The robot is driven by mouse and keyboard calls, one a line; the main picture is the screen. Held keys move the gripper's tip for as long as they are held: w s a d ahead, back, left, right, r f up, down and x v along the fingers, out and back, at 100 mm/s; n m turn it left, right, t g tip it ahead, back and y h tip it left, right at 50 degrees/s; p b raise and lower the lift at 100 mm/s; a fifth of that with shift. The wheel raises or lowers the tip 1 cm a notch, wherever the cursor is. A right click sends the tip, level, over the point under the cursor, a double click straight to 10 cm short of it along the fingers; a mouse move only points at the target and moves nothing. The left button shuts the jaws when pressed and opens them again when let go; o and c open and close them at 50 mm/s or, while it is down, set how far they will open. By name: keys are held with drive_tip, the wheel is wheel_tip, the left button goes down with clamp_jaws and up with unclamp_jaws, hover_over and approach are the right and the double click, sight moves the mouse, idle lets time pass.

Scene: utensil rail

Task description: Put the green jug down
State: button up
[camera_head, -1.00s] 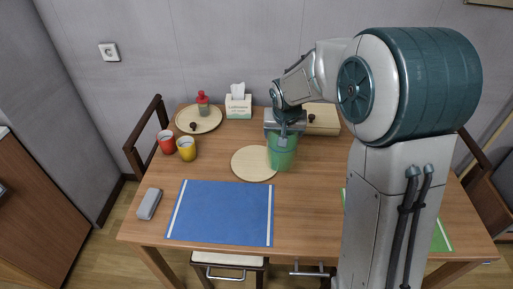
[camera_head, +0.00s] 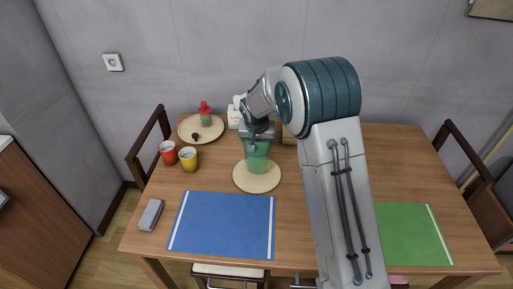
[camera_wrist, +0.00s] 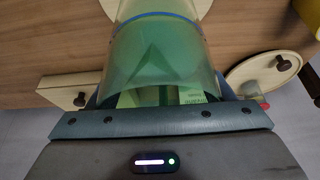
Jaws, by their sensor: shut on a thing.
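The green jug (camera_head: 258,158) is a translucent green vessel and looks upright. My gripper (camera_head: 257,140) is shut on it from above, near its top. In the head view the jug overlaps the round pale mat (camera_head: 258,184); I cannot tell whether its base touches the mat. In the wrist view the jug (camera_wrist: 158,58) fills the space between the fingers, with a blue line across it. Part of the pale mat shows behind it.
A round tray (camera_head: 188,130) with a red-topped bottle (camera_head: 205,114) stands at the back left. A red mug (camera_head: 168,153) and yellow mug (camera_head: 188,159) stand left of the mat. A tissue box (camera_head: 234,118) is behind. A blue placemat (camera_head: 222,225) lies in front, a green one (camera_head: 412,233) at right.

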drive_tip(key=shift+w+a+f, duration=0.1)
drive_tip(key=shift+f, duration=2)
drive_tip(key=o, duration=1.6)
drive_tip(key=shift+o, duration=0.2)
drive_tip(key=v, duration=1.2)
drive_tip(key=s+d+r, duration=0.5)
drive_tip(key=s+d, duration=0.2)
drive_tip(key=s+d+r, duration=0.1)
drive_tip(key=s+d, duration=0.4)
drive_tip(key=s, duration=0.7)
drive_tip(key=s+d+r+g, duration=0.1)
drive_tip(key=s+d, duration=0.5)
drive_tip(key=s, duration=0.6)
drive_tip(key=shift+d+r+g, duration=0.15)
drive_tip(key=shift+r+g, duration=0.15)
drive_tip(key=shift+r, duration=0.05)
